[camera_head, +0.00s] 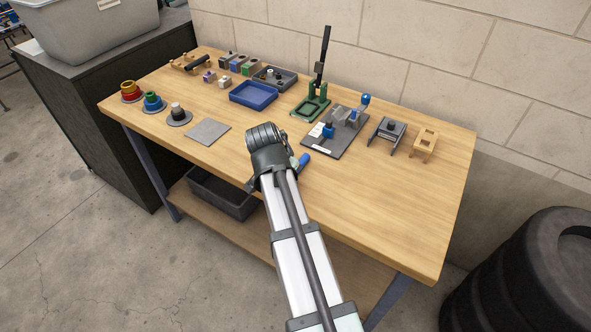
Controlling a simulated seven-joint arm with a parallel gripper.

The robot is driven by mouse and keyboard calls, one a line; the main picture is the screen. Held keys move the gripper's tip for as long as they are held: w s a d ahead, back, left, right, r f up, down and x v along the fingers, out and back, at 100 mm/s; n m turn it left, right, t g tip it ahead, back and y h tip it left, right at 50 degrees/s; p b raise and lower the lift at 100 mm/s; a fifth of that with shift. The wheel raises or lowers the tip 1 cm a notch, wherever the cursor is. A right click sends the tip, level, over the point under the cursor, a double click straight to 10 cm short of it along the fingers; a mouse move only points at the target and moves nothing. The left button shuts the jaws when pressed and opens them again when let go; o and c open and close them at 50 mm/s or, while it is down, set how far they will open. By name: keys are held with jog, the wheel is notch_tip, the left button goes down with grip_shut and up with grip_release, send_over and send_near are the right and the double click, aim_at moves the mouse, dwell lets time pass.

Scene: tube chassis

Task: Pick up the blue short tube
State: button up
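A short blue tube (304,160) lies on the wooden table, just right of my gripper (268,160). Its near left end meets a small pale part beside my wrist; I cannot tell whether that part belongs to the tube or the gripper. My arm reaches up from the bottom of the view and ends over the front middle of the table. The wrist hides the fingertips, so I cannot see whether they are open or shut, or whether they touch the tube.
Behind the tube stand a grey fixture plate (331,148), a green press (311,106) and a blue tray (254,87). A flat grey plate (207,132) and several coloured spools lie left. A dark stand (387,136) and wooden stand (424,144) are right. The front right tabletop is clear.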

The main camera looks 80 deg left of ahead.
grip_shut()
dwell(0.6)
